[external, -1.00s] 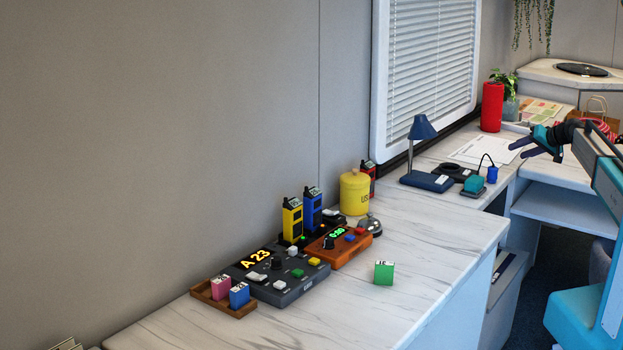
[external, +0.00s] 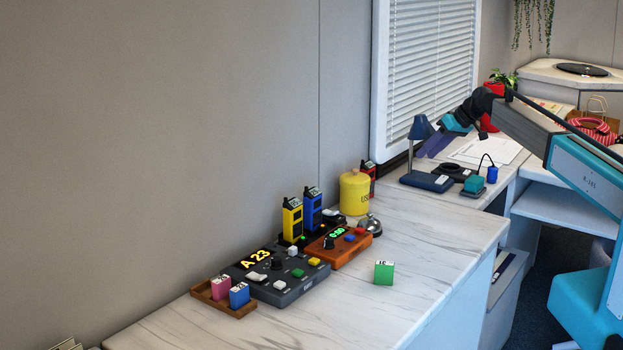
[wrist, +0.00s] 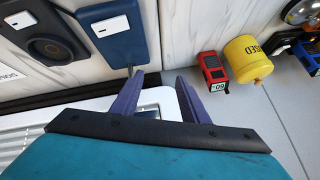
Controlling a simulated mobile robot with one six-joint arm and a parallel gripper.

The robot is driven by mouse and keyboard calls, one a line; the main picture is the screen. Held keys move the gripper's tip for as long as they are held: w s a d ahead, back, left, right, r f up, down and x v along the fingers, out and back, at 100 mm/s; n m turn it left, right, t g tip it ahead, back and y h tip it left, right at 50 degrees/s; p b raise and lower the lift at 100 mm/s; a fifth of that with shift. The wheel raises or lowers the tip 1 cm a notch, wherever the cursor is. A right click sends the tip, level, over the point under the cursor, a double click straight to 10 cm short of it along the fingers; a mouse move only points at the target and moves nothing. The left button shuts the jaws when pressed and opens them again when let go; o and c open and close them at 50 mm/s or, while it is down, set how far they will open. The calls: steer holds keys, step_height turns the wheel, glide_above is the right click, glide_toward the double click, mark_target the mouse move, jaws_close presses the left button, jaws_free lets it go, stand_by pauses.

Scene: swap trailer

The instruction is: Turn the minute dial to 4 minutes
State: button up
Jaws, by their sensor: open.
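The orange timer box (external: 348,256) sits on the marble counter with a green lit display (external: 337,234) that seems to read 0:30. Its black dial (external: 328,243) is at the front left of its top; the pointer is too small to read. My gripper (external: 428,150) is raised near the window blinds by the blue lamp, well apart from the timer, to its upper right. In the wrist view my gripper (wrist: 157,88) is open, with nothing between its purple fingers. The timer's dial does not show in the wrist view.
A dark grey console (external: 285,285) reading A 23 adjoins the timer's left. Yellow (external: 292,221) and blue (external: 312,210) radios stand behind, with a yellow canister (external: 354,195) and a bell (external: 369,226) close by. A green block (external: 384,272) stands in front. The counter's right part is clear.

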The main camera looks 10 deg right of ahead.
steer(key=s+a+r+n+g+h+p, duration=0.1)
steer(key=s+a+n, duration=0.1)
steer(key=s+a, duration=0.35)
steer(key=s+a+n+g+p, duration=0.1)
steer(key=s+a, duration=0.1)
steer(key=a, duration=0.6)
step_height(320, 180, up, 6)
steer(key=n+g+h+p, duration=0.3)
steer(key=n+h+p, duration=0.25)
steer(key=n, duration=0.35)
glide_above(329, 238)
steer(key=shift+s, duration=0.1)
steer(key=shift+f, duration=0.1)
steer(key=shift+f+p, duration=1.85)
steer(key=shift+f, duration=4.95)
jaws_close()
